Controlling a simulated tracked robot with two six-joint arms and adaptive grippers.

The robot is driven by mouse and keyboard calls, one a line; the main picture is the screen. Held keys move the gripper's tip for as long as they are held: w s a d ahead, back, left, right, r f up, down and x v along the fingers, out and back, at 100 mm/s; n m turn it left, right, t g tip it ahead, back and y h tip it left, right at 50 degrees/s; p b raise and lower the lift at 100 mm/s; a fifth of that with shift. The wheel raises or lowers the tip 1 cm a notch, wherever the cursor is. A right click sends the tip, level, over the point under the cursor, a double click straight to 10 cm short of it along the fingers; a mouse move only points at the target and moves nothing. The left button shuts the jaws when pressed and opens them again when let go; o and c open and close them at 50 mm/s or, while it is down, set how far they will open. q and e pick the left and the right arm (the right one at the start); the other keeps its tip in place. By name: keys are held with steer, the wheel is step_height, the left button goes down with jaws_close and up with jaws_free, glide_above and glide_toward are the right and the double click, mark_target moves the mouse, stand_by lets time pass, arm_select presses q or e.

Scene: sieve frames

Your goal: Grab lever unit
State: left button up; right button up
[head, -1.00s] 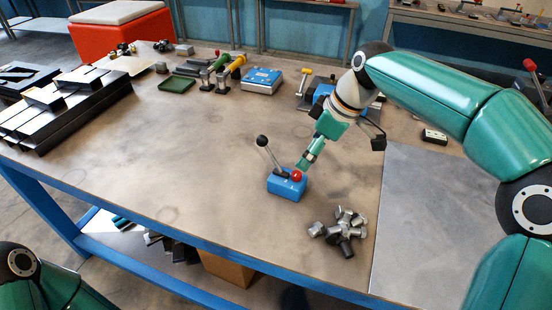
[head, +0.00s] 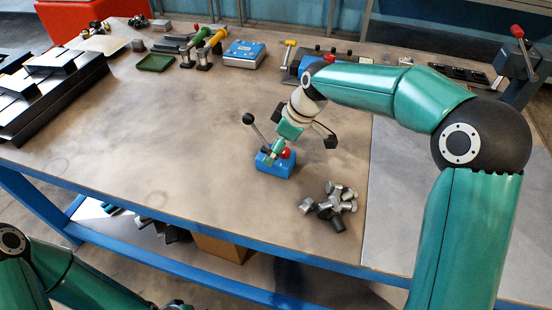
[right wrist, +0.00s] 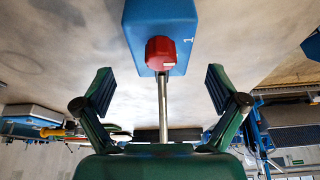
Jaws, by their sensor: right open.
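Several grey bolts (head: 333,204) lie in a pile right of the unit. A stack of dark bars (head: 50,92) is at the left. A green tray (head: 156,63), a blue device (head: 244,54) and other tools line the back. The bench middle is clear.

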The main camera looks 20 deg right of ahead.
steer(key=p+x, duration=0.1)
steer(key=x, duration=0.4)
steer(key=shift+s+f, duration=0.1)
steer(key=c, duration=1.7)
steer(key=shift+r, duration=0.2)
